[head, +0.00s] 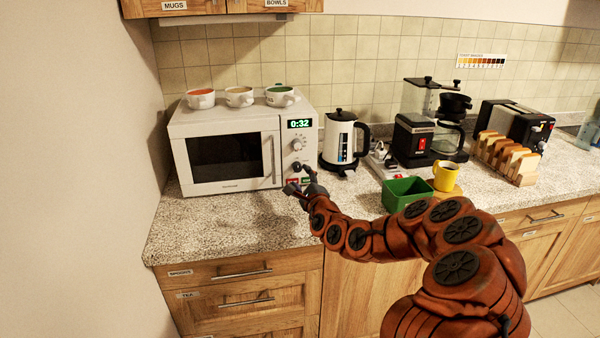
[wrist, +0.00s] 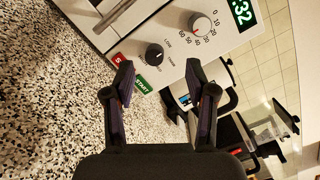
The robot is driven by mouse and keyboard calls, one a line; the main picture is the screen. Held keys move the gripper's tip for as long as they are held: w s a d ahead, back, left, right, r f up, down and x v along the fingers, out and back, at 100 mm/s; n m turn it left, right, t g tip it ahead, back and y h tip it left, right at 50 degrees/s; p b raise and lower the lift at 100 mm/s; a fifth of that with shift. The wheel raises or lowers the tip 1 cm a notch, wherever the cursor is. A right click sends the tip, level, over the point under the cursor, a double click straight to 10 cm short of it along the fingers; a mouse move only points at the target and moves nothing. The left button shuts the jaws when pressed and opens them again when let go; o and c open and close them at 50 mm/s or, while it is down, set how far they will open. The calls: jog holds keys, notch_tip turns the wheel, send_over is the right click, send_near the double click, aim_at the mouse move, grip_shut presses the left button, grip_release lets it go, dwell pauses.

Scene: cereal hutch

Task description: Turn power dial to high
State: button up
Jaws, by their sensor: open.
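A white microwave (head: 266,138) stands on the counter at the left, its door shut and its green display reading 0:32. On its control panel, the black power dial (head: 297,166) sits below the grey timer dial (head: 297,144). In the wrist view the power dial (wrist: 155,53) lies between and just beyond my fingertips, with small lettering beside it; I cannot read its setting surely. My gripper (wrist: 160,66) is open and empty, its fingers apart from the dial. In the head view my gripper (head: 303,187) is in front of the lower panel and partly covers the buttons.
In the wrist view a green start button (wrist: 142,84) and a red button (wrist: 118,60) lie close to the left finger. Several cups (head: 239,96) stand on the microwave. A kettle (head: 340,140) and a green bin (head: 408,194) stand to its right. The counter's front left is clear.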

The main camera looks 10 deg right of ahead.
aim_at(299, 169)
jog(key=shift+w+d+f+m+h, duration=0.15)
jog(key=shift+d+f+h, duration=0.1)
jog(key=shift+d+f, duration=0.25)
jog(key=shift+d+f+m+h, duration=0.15)
jog(key=shift+d+f+h, duration=0.1)
jog(key=shift+f, duration=0.3)
jog(key=shift+w+a+p, duration=0.2)
jog(key=shift+w+p, duration=0.15)
jog(key=shift+w, duration=2.35)
jog(key=shift+w+f, duration=0.1)
jog(key=shift+w, duration=0.55)
jog(key=shift+w+a, duration=0.1)
jog(key=shift+w, duration=0.4)
jog(key=shift+c, duration=0.4)
grip_shut()
